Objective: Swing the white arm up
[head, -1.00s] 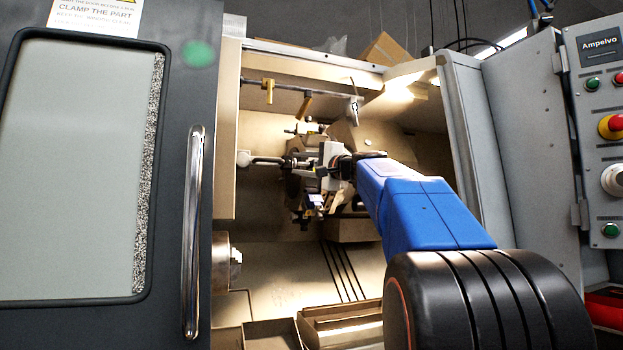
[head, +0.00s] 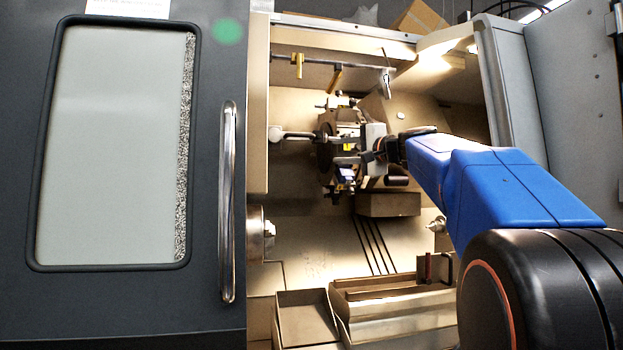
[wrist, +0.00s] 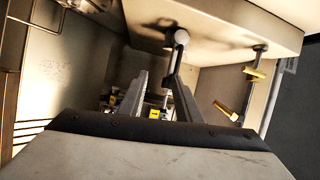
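My gripper (head: 358,150) is inside the machine, right of the ball. In the wrist view my gripper (wrist: 158,98) has its two fingers apart, with a gap between them. The base of the arm is partly hidden by the turret and my fingers.
A rail with yellow-handled nozzles (head: 297,65) runs above. The dark sliding door (head: 120,300) with its upright handle (head: 227,200) stands at left. The chuck (head: 262,230) is at lower left. Trays (head: 395,300) lie at the bottom. The machine floor (head: 330,240) is clear.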

